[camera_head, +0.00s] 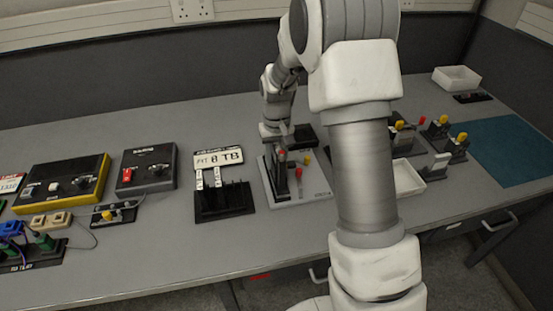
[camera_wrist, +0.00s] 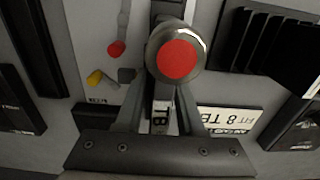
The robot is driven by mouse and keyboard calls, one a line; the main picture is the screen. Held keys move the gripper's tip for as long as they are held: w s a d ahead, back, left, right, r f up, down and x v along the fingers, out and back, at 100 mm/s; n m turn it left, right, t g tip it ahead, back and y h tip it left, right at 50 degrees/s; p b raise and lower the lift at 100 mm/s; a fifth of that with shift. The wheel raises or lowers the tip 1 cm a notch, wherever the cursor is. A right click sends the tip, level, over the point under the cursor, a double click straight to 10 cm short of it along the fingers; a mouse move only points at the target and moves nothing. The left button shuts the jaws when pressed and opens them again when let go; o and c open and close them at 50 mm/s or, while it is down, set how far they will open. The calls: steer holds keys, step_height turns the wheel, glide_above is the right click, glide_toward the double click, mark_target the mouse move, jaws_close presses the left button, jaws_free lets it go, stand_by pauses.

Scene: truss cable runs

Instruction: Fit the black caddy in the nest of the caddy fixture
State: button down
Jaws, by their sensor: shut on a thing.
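My gripper (camera_head: 277,146) is low over the caddy fixture (camera_head: 312,189), a light grey plate on the bench. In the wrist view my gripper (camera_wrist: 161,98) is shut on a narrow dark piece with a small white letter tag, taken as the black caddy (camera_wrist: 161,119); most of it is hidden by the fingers. A large red round knob with a metal rim (camera_wrist: 178,58) stands close in front of the fingers. A smaller red knob (camera_wrist: 116,48) and a yellow knob (camera_wrist: 95,78) lie beside it on the fixture. The nest and the caddy's seating cannot be made out.
A black slotted rack (camera_head: 226,207) with white-tagged pieces stands left of the fixture, a number plate (camera_head: 218,159) behind it. A white tray (camera_head: 408,178) and yellow-knobbed fixtures (camera_head: 440,160) are to the right, partly behind my arm.

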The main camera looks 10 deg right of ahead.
mark_target(277, 145)
steer(key=shift+f, duration=0.1)
steer(key=shift+f+b, duration=0.4)
steer(key=shift+f, duration=0.1)
steer(key=shift+f, duration=0.3)
stand_by(0.4)
steer(key=shift+c, duration=0.6)
jaws_free()
steer(key=shift+r+p, duration=2.55)
steer(key=shift+r, duration=1.2)
